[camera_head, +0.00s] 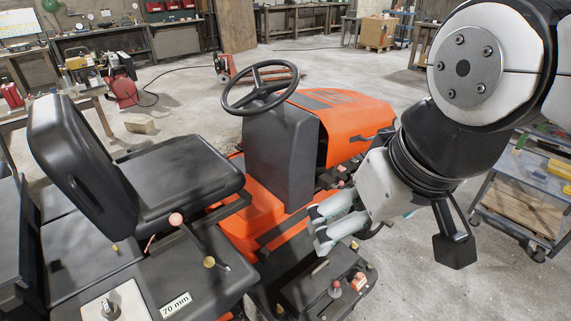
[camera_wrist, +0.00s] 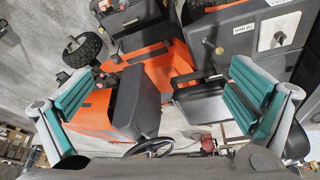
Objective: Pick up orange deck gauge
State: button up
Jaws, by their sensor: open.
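A small orange piece (camera_head: 358,281) stands on the dark deck (camera_head: 310,290) at the near side of the orange tractor (camera_head: 330,115); it may be the orange deck gauge, but it is too small to tell. A similar small orange piece (camera_wrist: 103,5) shows at the top of the wrist view. My gripper (camera_head: 318,229) is open and empty, up and left of that piece in the head view, in front of the tractor's side. In the wrist view my gripper (camera_wrist: 165,75) has its teal pads wide apart with the tractor between them.
The black seat (camera_head: 180,180), steering wheel (camera_head: 262,88) and several knobbed levers stand close by. A grey cart (camera_head: 530,190) stands at the right. Concrete floor (camera_head: 470,290) is clear at the lower right.

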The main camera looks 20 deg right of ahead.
aim_at(359, 280)
jog(key=i, duration=0.25)
jog(key=z, duration=0.35)
jog(key=i+j+z, duration=0.15)
jog(key=z, duration=0.15)
jog(key=j+z, duration=0.1)
jog(key=z, duration=0.85)
